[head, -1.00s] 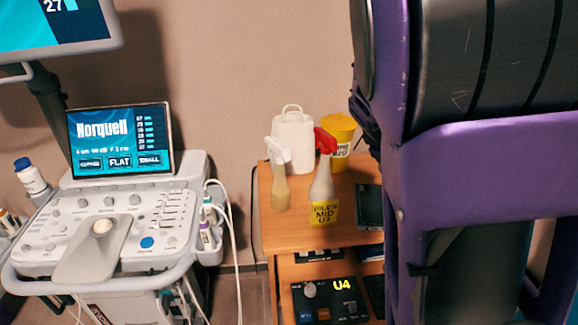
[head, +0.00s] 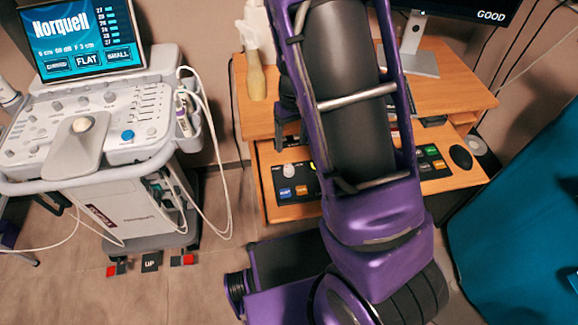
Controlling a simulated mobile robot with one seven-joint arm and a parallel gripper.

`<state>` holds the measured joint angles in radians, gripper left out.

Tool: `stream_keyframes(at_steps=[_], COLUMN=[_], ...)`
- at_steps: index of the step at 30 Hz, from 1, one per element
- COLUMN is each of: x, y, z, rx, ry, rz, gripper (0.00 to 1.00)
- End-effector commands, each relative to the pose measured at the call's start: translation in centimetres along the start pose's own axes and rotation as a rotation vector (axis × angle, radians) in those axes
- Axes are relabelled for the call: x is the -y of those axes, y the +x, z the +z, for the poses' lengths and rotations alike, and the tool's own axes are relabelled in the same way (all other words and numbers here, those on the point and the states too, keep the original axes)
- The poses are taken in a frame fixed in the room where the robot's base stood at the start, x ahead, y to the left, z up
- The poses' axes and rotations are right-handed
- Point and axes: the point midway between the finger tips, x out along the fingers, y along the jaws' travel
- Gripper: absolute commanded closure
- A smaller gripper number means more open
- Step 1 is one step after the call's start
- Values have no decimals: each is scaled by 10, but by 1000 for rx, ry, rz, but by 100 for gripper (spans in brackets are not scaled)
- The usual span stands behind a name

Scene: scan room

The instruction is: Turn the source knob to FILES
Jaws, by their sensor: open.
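A dark control panel (head: 276,183) lies on the lower shelf of the wooden desk. A pale round knob (head: 289,171) stands on its top left, above blue and orange buttons. I cannot read any knob label, so I cannot tell which knob is the source knob or where it points. My purple arm crosses the middle of the view and hides much of the panel. My gripper (head: 290,131) shows partly beside the arm, above the panel and at the desk's front edge. Its fingers are apart, with nothing seen between them.
The ultrasound machine (head: 95,128) stands at left, its cables hanging toward the desk. More coloured buttons (head: 432,160) and a black mouse (head: 460,157) lie right of my arm. A teal surface (head: 515,215) is at right.

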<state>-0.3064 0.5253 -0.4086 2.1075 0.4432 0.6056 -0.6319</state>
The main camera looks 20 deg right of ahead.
Motion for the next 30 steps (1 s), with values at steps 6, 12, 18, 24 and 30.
stream_keyframes(at_steps=[6, 12, 18, 24, 30], x=[-1, -1, -1, 0, 0], y=[53, 89, 107, 110, 110], z=[1, 0, 0, 0, 0], rx=[3, 2, 0, -2, -1], ry=[0, 0, 0, -2, -2], rz=[1, 1, 1, 1, 1], gripper=[31, 31, 31, 31, 40])
